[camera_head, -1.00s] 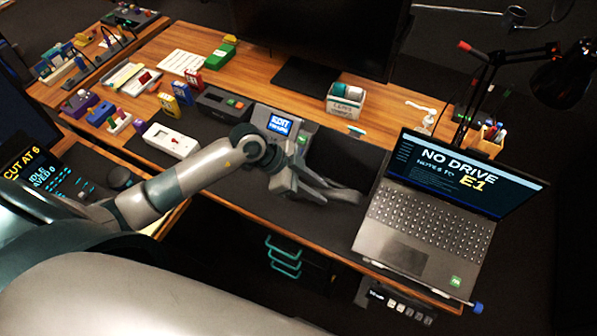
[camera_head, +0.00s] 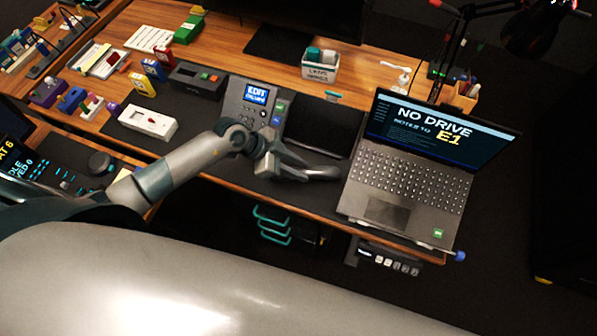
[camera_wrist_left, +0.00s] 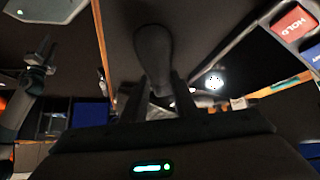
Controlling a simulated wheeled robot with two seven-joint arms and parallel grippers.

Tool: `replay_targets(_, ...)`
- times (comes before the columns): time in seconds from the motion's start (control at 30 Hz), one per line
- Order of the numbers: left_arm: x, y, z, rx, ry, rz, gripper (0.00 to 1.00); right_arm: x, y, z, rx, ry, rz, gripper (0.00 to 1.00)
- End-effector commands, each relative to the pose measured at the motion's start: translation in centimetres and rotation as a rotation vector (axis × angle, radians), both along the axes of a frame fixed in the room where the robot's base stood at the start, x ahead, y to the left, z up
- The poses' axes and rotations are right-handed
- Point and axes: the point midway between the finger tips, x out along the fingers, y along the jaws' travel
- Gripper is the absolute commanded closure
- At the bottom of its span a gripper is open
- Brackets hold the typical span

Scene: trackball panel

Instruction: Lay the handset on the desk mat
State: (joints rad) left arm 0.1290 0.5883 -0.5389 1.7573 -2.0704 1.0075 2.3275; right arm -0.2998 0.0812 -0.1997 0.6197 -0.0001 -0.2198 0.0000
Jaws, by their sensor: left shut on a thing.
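My left gripper (camera_head: 318,172) is over the front part of the dark desk mat (camera_head: 225,167), between the console with the EDIT screen and the laptop. It is shut on the handset (camera_wrist_left: 153,55), whose dark rounded end sticks out past the fingers in the left wrist view. In the head view I cannot clearly separate the handset from the gripper and mat. I cannot tell whether it touches the mat. A grey gripper, seemingly my right one (camera_wrist_left: 40,58), shows at the left of the wrist view; its jaw state is unclear.
The laptop (camera_head: 405,190) stands right of my left gripper. The console (camera_head: 252,105) and a black rectangular panel (camera_head: 322,128) lie behind it. A white box (camera_head: 148,122) is to the left. The desk's wooden front edge (camera_head: 290,208) is close in front.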

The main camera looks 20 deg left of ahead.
Motion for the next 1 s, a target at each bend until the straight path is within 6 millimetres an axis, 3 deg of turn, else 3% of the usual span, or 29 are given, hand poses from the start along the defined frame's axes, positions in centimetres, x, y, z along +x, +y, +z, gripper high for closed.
replay_targets(0.23, 0.0, 0.0, -2.7, 0.0, 0.001, 0.0, 1.0, 0.0, 0.1, 0.5, 0.001, 0.0, 0.0, 0.69)
replay_targets(0.67, 0.0, 0.0, -3.1, -0.001, 0.0, 0.0, 1.0, 0.0, 0.3, 0.5, 0.003, 0.001, -0.001, 0.69)
replay_targets(0.7, 0.0, 0.0, -3.2, 0.0, 0.0, 0.0, 0.69, 0.0, 0.3, 0.5, 0.003, 0.001, -0.001, 0.69)
replay_targets(0.77, 0.0, 0.0, -3.2, 0.0, 0.0, 0.0, 0.55, 0.0, 0.3, 0.5, 0.003, 0.001, -0.001, 0.69)
replay_targets(1.0, 0.0, 0.0, -3.2, 0.0, 0.0, 0.0, 0.55, 0.0, 0.3, 0.5, 0.003, 0.001, -0.001, 0.69)
